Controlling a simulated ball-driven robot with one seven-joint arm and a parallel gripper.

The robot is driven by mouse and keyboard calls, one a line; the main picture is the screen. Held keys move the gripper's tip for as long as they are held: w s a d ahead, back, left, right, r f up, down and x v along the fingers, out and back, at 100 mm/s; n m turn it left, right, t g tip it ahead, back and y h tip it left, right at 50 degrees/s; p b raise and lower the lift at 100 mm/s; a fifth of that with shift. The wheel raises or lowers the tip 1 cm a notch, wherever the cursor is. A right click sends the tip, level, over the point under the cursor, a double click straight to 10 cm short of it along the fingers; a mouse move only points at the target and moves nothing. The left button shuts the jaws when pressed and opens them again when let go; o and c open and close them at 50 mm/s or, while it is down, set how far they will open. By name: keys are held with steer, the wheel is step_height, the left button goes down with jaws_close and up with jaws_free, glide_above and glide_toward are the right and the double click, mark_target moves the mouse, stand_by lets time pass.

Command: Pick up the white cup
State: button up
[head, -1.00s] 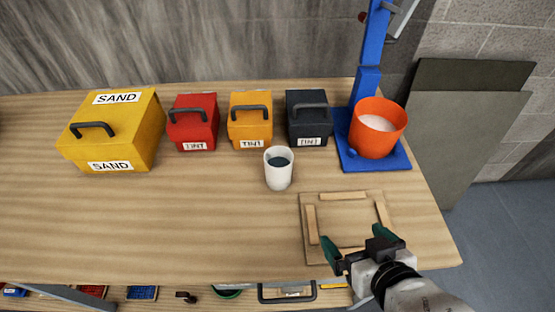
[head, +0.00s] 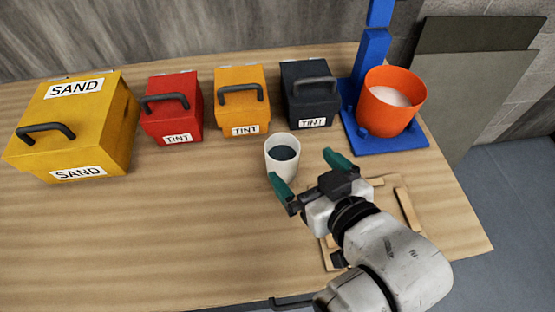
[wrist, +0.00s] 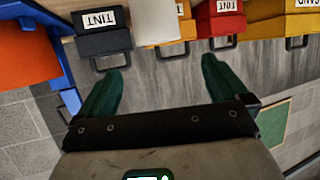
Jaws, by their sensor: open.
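The white cup (head: 283,168) stands upright on the wooden table, with dark contents inside. My gripper (head: 303,167) is open, its green fingers just in front of and to the right of the cup in the head view. The left finger overlaps the cup's lower edge there; I cannot tell whether they touch. In the wrist view the cup (wrist: 157,25) shows at the top, beyond the fingertips and between the two fingers of my gripper (wrist: 162,75). Nothing is between the fingers.
Behind the cup stand a dark tint box (head: 310,92), an orange tint box (head: 241,100) and a red tint box (head: 172,108). A yellow sand box (head: 75,125) is at left. A blue stand (head: 400,142) holds an orange bucket (head: 385,115). A wooden frame (head: 408,210) lies under my arm.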

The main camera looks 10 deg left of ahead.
mark_target(276, 142)
steer(key=shift+w+a+f+b, duration=0.15)
steer(key=shift+w+f+b, duration=0.2)
steer(key=shift+f, duration=0.3)
steer(key=shift+w+a+f+b, duration=0.1)
steer(key=shift+a+f+b, duration=0.05)
steer(key=shift+f+b, duration=0.4)
steer(key=p+x, duration=0.1)
steer(key=x, duration=0.9)
steer(key=shift+w+a+f, duration=0.1)
steer(key=shift+w, duration=0.15)
steer(key=c, duration=1.1)
steer(key=shift+c, duration=0.5)
